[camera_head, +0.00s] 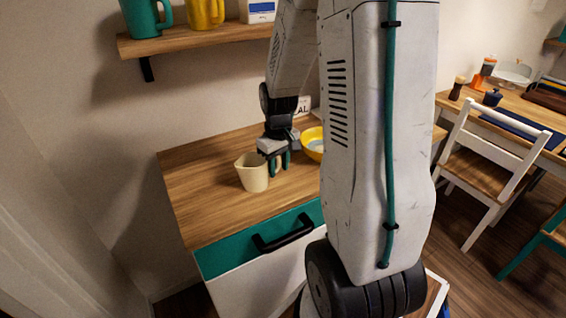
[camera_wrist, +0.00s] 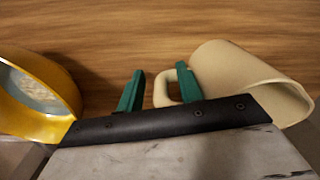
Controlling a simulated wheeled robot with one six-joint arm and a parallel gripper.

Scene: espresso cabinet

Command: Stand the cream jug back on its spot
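The cream jug (camera_head: 252,173) stands upright on the wooden cabinet top (camera_head: 205,195), with its handle side toward my gripper. My gripper (camera_head: 279,163) is low over the cabinet top, just right of the jug. In the wrist view the jug (camera_wrist: 232,75) lies to the right, its handle reaching in between the two green fingers of my gripper (camera_wrist: 158,88). The right finger overlaps the handle loop near the jug's body. The left finger is apart from the handle, with a visible gap. No marked spot for the jug can be made out.
A yellow bowl (camera_head: 313,142) with pale contents stands just right of my gripper; it also shows in the wrist view (camera_wrist: 58,85). A sign is behind it. A shelf (camera_head: 200,40) with mugs hangs above. The cabinet's left part is clear.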

